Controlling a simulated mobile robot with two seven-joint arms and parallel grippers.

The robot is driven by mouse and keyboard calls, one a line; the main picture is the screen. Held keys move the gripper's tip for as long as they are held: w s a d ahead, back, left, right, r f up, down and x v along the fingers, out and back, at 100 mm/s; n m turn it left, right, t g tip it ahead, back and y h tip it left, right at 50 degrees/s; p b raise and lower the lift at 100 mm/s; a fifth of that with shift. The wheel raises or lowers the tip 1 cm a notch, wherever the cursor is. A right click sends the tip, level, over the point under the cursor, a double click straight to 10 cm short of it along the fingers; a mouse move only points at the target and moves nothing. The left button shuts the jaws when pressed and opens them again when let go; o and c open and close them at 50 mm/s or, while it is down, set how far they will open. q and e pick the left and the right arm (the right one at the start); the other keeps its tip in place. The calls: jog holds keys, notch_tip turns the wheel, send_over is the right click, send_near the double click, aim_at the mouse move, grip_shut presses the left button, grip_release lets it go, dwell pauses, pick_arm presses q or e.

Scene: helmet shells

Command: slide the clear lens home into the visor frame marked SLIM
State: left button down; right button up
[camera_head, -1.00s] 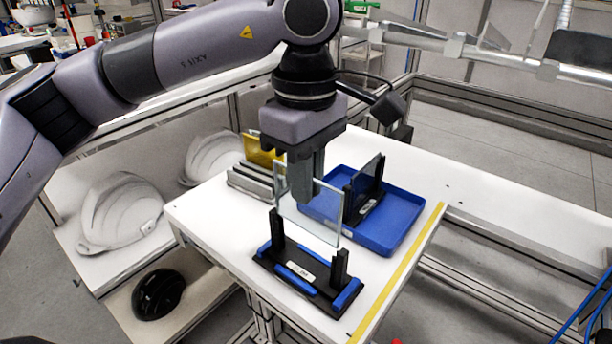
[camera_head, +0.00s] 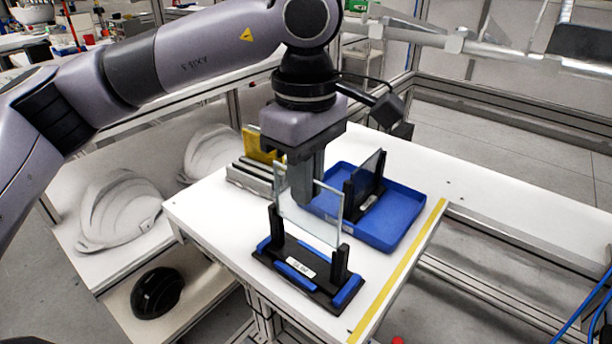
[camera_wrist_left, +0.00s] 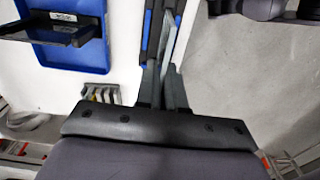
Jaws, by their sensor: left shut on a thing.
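My left gripper (camera_head: 306,188) points down over the table and is shut on the clear lens (camera_head: 308,222), a thin upright pane. The lens stands above the near visor frame (camera_head: 300,272), a black base with blue strips, two black posts and a white label too small to read surely. The lens's side edges are at the two posts; I cannot tell how deep its lower edge sits. In the left wrist view the fingers (camera_wrist_left: 163,95) close on the pane, seen edge-on. My right gripper is not in view.
A blue tray (camera_head: 408,210) behind holds a second black frame with a darker pane (camera_head: 368,172). A rack (camera_head: 250,178) with a yellow pane (camera_head: 262,146) stands at the back left. White helmet shells (camera_head: 118,208) and a black one (camera_head: 158,293) lie on shelves at left. Yellow tape (camera_head: 400,268) marks the right edge.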

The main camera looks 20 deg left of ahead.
aim_at(306, 219)
pick_arm(q)
jog(key=shift+f+b, duration=0.85)
jog(key=shift+f, duration=0.3)
jog(key=shift+f+b, duration=1.85)
jog(key=shift+f, duration=0.55)
jog(key=c, duration=1.2)
grip_release()
jog(key=shift+r, duration=0.1)
jog(key=shift+o, duration=0.2)
jog(key=shift+r, duration=0.1)
notch_tip(306, 219, up, 7)
jog(key=shift+p, duration=0.55)
